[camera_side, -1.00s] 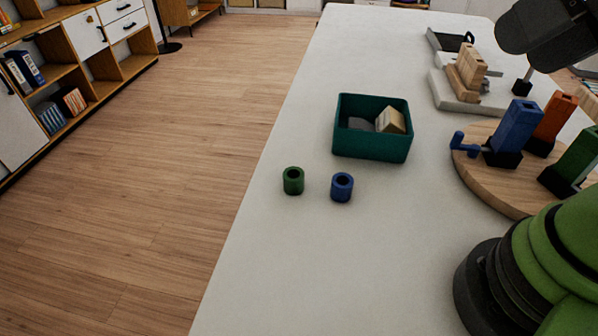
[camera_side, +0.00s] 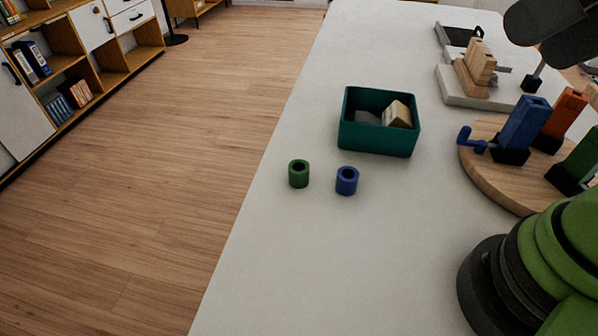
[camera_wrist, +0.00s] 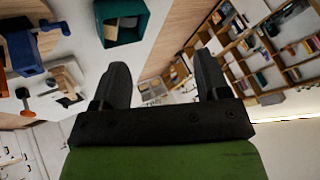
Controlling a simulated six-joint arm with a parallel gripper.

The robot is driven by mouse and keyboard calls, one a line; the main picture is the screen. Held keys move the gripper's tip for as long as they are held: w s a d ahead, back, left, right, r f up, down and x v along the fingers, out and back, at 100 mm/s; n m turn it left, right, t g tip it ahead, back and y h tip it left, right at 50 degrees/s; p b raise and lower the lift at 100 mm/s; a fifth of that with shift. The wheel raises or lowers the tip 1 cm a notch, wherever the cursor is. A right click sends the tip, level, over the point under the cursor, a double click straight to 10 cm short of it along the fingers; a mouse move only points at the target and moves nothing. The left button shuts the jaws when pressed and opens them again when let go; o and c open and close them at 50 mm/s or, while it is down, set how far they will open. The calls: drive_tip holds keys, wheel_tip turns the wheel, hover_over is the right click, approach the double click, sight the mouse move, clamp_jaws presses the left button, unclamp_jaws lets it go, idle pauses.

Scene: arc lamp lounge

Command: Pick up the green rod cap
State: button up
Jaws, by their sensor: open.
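The green rod cap (camera_side: 299,175) is a short hollow green cylinder standing upright on the pale tabletop in the side view, near the table's left edge. A matching blue cap (camera_side: 347,182) stands just right of it, with a small gap between them. My gripper (camera_wrist: 161,78) shows in the wrist view, its two dark fingers spread apart with nothing between them. It is well away from the green cap, which I cannot make out in the wrist view.
A teal open bin (camera_side: 350,128) holding a wooden block (camera_side: 397,114) stands behind the caps; the bin also shows in the wrist view (camera_wrist: 104,12). A round wooden board (camera_side: 484,178) with blue, orange and green upright blocks is at right. The tabletop in front of the caps is clear.

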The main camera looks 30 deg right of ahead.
drive_tip(key=w+n+g, duration=0.1)
drive_tip(key=w+g, duration=0.1)
drive_tip(key=w, duration=0.3)
drive_tip(key=n+g+h, duration=0.2)
drive_tip(key=n+g, duration=0.3)
drive_tip(key=n, duration=0.1)
hover_over(296, 170)
drive_tip(key=s, duration=0.1)
wheel_tip(296, 170, down, 25)
drive_tip(key=shift+s, duration=0.15)
drive_tip(key=shift+w+a+f, duration=0.1)
drive_tip(key=shift+w+f, duration=0.1)
drive_tip(key=shift+f, duration=1.3)
drive_tip(key=shift+w+a+f, duration=0.1)
drive_tip(key=shift+w+f, duration=0.05)
drive_tip(key=shift+f, duration=1.35)
drive_tip(key=c, duration=1)
